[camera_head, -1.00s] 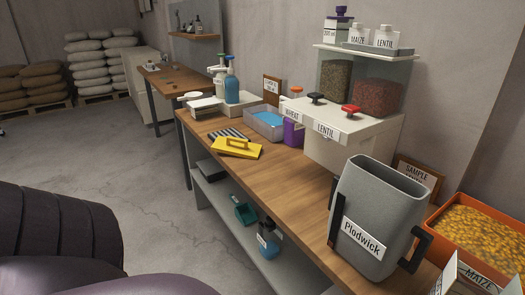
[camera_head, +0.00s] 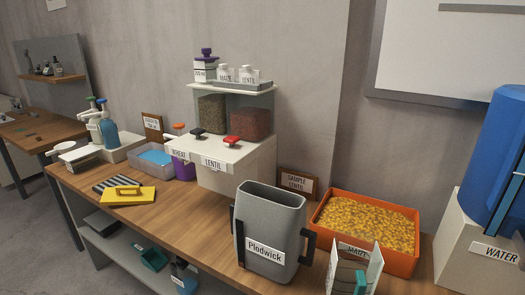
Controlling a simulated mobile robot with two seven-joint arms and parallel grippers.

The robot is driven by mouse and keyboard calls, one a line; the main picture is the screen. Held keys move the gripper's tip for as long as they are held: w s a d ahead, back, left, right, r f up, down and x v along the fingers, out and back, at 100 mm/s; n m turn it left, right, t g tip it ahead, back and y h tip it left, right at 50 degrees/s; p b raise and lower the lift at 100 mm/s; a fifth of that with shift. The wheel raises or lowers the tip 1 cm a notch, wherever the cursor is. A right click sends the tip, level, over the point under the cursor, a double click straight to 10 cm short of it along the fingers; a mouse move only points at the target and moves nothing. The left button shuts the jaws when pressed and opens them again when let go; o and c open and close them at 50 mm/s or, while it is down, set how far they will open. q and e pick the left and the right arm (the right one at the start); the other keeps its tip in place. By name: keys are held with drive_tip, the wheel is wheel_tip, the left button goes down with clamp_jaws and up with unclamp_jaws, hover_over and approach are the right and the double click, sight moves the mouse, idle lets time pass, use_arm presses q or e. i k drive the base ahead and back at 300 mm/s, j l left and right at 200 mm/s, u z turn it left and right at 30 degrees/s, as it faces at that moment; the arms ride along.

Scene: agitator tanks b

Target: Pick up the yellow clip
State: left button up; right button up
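A flat yellow piece with a raised yellow handle (camera_head: 128,194) lies on the left part of the wooden bench, in front of a dark striped piece (camera_head: 118,183). It is the only small yellow object I see; I cannot tell whether it is the yellow clip. No other clip shows clearly. Neither of my grippers is in view.
The wooden bench (camera_head: 185,217) holds a grey Plodwick bin (camera_head: 268,222), an orange tray of maize (camera_head: 326,203), a white dispenser (camera_head: 240,168) and a grey tub (camera_head: 183,170). A blue water tank (camera_head: 490,150) stands at right. Bench wood is bare right of the yellow piece.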

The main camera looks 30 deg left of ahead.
sight(120, 195)
drive_tip(key=u, duration=1.85)
